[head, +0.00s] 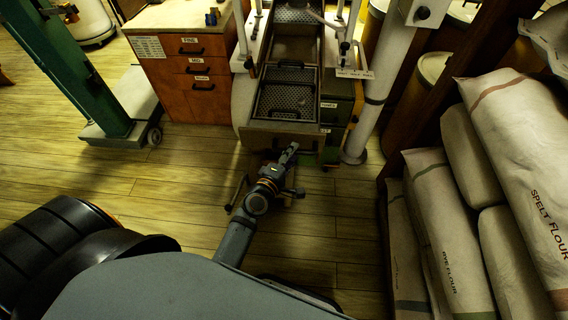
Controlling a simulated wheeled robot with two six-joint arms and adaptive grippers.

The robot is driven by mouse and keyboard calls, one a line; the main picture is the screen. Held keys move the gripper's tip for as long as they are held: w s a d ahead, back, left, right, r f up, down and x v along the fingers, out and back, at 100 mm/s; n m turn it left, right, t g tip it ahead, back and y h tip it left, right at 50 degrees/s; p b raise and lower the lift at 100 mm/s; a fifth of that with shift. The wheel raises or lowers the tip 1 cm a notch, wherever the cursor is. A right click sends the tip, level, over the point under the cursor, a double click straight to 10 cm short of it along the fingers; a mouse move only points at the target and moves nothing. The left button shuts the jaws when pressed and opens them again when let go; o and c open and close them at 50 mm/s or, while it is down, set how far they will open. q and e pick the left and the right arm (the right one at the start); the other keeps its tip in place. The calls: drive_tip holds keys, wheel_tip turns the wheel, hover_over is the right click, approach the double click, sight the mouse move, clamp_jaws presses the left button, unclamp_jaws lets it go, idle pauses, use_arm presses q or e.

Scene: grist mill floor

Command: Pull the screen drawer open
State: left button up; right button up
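The screen drawer (262,137) is a metal-framed tray with a perforated screen, set low in the machine at the top centre of the head view. Its plain front faces me. My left gripper (290,150) reaches up from below and its fingertips are at the lower part of this front. The fingers look close together, but whether they are closed on a handle is too small and dark to tell. The gripper hides the part of the front behind it. My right gripper is not in view.
An orange cabinet (176,88) with labelled drawers stands left of the machine. A green column on a wheeled base (108,134) is further left. A pale post (372,105) and stacked flour sacks (516,165) are on the right.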

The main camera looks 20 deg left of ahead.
use_arm(q)
drive_tip(key=v, duration=0.9)
drive_tip(key=shift+s, duration=0.4)
drive_tip(key=shift+r, duration=0.15)
